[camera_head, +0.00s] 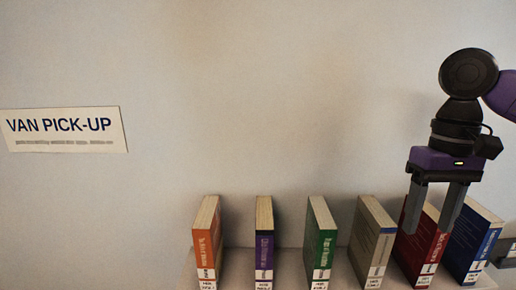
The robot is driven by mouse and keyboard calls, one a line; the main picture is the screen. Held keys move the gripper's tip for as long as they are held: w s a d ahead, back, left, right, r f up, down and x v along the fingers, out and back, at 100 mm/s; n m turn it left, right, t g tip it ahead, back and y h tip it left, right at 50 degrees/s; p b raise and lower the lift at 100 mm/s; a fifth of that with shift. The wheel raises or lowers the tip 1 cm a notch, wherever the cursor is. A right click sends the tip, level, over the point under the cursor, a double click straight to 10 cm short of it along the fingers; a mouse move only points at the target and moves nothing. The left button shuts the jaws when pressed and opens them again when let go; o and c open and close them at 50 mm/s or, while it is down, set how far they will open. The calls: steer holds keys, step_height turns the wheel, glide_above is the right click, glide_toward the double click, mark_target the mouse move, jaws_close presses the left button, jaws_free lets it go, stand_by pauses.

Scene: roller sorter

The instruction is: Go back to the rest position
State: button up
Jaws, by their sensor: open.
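My gripper (431,228) is at the right of the head view, pointing down with its two grey fingers spread apart. Its fingers overlap the red book (424,250) in the picture, one at each side of its upper part. The red book stands upright in the row. Whether the fingers touch it or the books beside it, I cannot tell. The wrist above the gripper is black and purple, and my arm leaves the picture at the right edge.
Upright books stand spaced in a row on a pale shelf (292,262): orange (206,245), purple (264,245), green (321,243), grey (374,240) and blue (474,243). A "VAN PICK-UP" sign (64,130) hangs on the wall. The space above the left books is clear.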

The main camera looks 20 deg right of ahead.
steer(key=w+a+r+n+t+y, duration=0.1)
steer(key=w+a+r+n+t, duration=0.1)
steer(key=w+a+t, duration=0.4)
steer(key=w+a+r+n+t+y, duration=0.1)
steer(key=w+a+r+t+y, duration=0.15)
steer(key=w, duration=0.65)
steer(key=w+a+r+t+y, duration=0.35)
steer(key=a+r+t, duration=0.35)
steer(key=t, duration=0.4)
steer(key=s+d+f+m+t+h, duration=0.25)
steer(key=s+f+m+h, duration=0.55)
steer(key=s+f+h, duration=0.8)
steer(key=s+a+f+n+g+y, duration=0.3)
steer(key=s+f, duration=0.7)
steer(key=s, duration=0.5)
steer(key=s+a+f+n+g+y, duration=0.3)
steer(key=s+f, duration=0.7)
steer(key=s, duration=0.5)
steer(key=shift+s+a+n+y, duration=0.25)
steer(key=shift+a+n+y, duration=0.55)
steer(key=shift+y, duration=0.4)
